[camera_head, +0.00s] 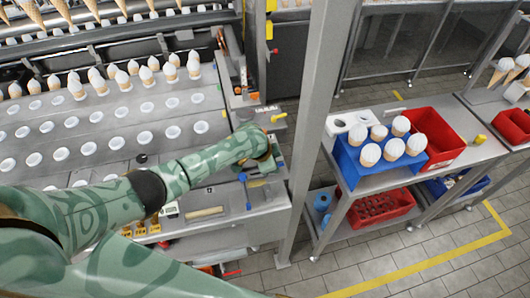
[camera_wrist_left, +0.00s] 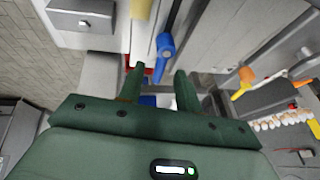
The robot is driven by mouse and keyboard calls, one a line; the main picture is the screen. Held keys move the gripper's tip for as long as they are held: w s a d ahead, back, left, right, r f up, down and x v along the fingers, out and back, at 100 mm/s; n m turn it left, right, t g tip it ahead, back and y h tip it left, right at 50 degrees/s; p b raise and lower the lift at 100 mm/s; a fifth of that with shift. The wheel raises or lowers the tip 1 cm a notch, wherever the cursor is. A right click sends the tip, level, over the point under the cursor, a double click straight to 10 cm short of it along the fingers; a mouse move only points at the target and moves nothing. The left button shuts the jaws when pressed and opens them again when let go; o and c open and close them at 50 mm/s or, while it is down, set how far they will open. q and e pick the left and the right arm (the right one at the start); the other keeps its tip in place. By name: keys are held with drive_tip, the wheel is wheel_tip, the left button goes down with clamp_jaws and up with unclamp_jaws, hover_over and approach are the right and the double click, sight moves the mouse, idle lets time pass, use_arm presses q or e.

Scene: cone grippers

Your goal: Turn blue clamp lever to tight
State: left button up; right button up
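The blue clamp lever (camera_head: 246,188) stands at the right end of the grey machine table, just below my left gripper (camera_head: 268,163) in the head view. In the left wrist view the blue lever (camera_wrist_left: 164,46) has a round hub and a short arm pointing down toward the gap between the fingertips. My left gripper (camera_wrist_left: 160,69) is open there, its two green fingers apart. The lever's lower end appears between or just beyond the tips; I cannot tell whether they touch. My right gripper is in neither view.
A grey post (camera_head: 308,130) rises just right of the lever. Beyond it a side table holds a blue crate (camera_head: 350,165) of wrapped cones and a red bin (camera_head: 436,138). A yellow handle (camera_head: 278,117) sits behind my wrist. A cone-hole conveyor (camera_head: 110,120) lies left.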

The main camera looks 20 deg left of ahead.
use_arm(q)
drive_tip(key=p+v, duration=0.4)
drive_tip(key=v, duration=1)
drive_tip(key=shift+r, duration=0.35)
drive_tip(key=shift+s+a, duration=0.15)
drive_tip(key=shift+a, duration=0.05)
